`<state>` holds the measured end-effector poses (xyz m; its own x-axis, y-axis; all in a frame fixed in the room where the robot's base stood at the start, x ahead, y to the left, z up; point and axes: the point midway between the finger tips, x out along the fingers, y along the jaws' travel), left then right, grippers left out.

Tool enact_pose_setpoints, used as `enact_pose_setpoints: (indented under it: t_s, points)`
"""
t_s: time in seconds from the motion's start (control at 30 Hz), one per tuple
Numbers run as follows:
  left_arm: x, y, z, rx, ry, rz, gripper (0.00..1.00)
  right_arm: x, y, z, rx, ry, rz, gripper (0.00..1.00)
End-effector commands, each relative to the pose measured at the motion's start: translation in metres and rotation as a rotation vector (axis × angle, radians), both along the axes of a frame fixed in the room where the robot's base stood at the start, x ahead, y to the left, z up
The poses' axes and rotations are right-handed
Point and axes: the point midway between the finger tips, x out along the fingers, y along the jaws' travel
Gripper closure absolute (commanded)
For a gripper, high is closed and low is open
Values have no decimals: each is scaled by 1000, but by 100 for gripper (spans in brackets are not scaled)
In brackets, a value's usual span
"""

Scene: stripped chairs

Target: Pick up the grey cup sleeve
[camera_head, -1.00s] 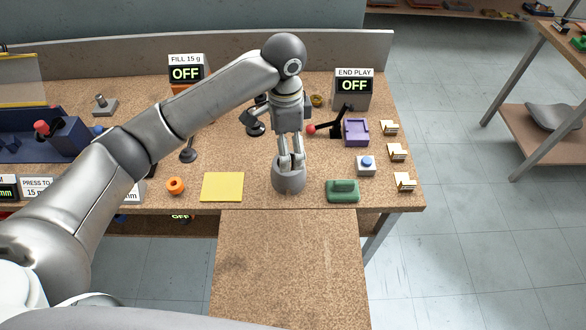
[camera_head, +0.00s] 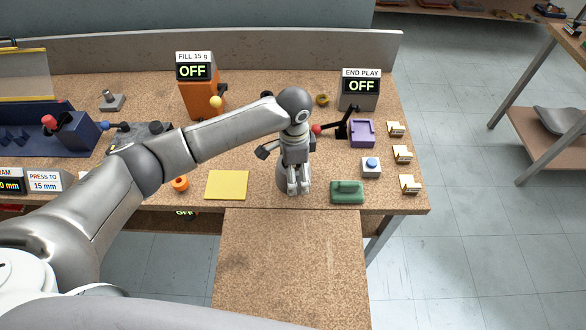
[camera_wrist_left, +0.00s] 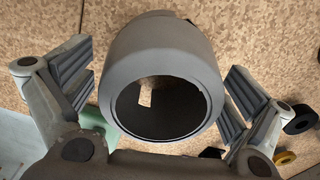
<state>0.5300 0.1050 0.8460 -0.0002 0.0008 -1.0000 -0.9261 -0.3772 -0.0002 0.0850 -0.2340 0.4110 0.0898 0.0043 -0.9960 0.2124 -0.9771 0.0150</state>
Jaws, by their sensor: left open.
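The grey cup sleeve (camera_head: 281,180) stands on the cork-topped bench, partly hidden behind my left gripper (camera_head: 298,188). In the left wrist view, the sleeve (camera_wrist_left: 160,50) is a wide grey ring with an open bore, and bench surface shows through it. My left gripper also shows there (camera_wrist_left: 163,88), open, with one ribbed finger pad on each side of the sleeve. Gaps appear between the pads and the sleeve's wall in that view. My right gripper is not in view.
A yellow pad (camera_head: 227,185) and an orange ring (camera_head: 180,183) lie left of the sleeve. A green block (camera_head: 347,192) stands close on its right, with a blue-button box (camera_head: 371,167) and a purple holder (camera_head: 362,133) beyond. The bench's front edge is near.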

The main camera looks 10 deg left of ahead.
Motion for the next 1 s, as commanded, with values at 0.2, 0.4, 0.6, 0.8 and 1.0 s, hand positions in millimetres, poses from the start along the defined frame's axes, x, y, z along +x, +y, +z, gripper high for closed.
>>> enact_pose_setpoints:
  t_s: [0.2,0.4,0.6,0.8,1.0]
  points:
    - [0,0,-2,-1,-1,-1,0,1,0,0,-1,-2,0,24]
    - [0,0,-2,-1,-1,-1,21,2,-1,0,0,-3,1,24]
    - [0,0,-2,-1,-1,-1,44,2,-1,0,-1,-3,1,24]
    - [0,0,-1,-1,-1,-1,44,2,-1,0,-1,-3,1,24]
    - [1,-1,7,-2,-3,-1,44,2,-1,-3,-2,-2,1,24]
